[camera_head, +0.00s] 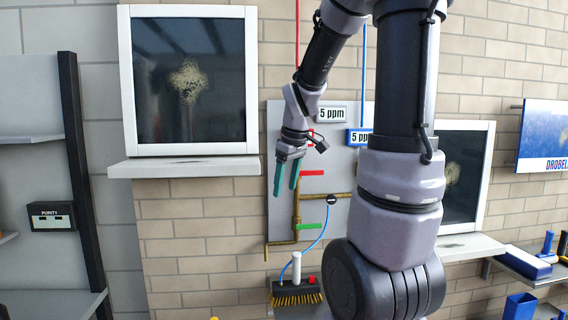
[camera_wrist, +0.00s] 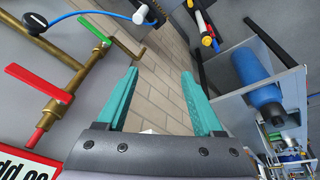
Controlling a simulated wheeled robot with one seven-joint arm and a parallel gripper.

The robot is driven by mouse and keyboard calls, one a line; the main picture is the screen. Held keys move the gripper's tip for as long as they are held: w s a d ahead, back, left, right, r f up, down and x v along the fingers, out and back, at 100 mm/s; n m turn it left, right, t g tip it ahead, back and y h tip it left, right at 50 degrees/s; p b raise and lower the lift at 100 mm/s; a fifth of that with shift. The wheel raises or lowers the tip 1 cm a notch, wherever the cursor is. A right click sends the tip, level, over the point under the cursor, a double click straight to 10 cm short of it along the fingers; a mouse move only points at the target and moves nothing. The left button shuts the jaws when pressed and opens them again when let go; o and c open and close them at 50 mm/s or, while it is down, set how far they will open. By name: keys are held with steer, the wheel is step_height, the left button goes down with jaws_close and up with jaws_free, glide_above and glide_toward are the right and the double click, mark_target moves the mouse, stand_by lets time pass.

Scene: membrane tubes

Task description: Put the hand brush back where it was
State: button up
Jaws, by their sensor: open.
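A brush (camera_head: 296,298) with a dark body and yellow bristles is low in the centre of the head view, bristles down. A white upright piece and a small red part stand on or just behind it; I cannot tell if they belong to it. I cannot tell for certain that this is the task's hand brush. My gripper (camera_head: 286,186) is open and empty, its green fingers pointing down in front of the pipe panel, well above the brush. In the wrist view my gripper (camera_wrist: 160,76) also shows nothing between its fingers.
Brass pipes (camera_head: 297,215) with a red lever (camera_head: 312,173) and green lever (camera_head: 310,226) are close beside my gripper. A blue hose (camera_head: 318,241) curves down near the brush. A window ledge (camera_head: 185,166) juts out at left. A shelf with blue items (camera_head: 524,262) is at right.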

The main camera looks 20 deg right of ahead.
steer(key=s+a+r+m+t, duration=0.2)
steer(key=s+a+r+m, duration=0.1)
steer(key=s+r+m, duration=0.1)
steer(key=s+a+r+m+t+y, duration=0.1)
steer(key=s+a+r+m+t, duration=0.1)
steer(key=s+r+m, duration=0.3)
steer(key=s+a, duration=0.1)
steer(key=s, duration=0.3)
steer(key=shift+s+a+r+m, duration=0.3)
steer(key=shift+a+r, duration=0.05)
steer(key=shift+a, duration=0.05)
stand_by(0.4)
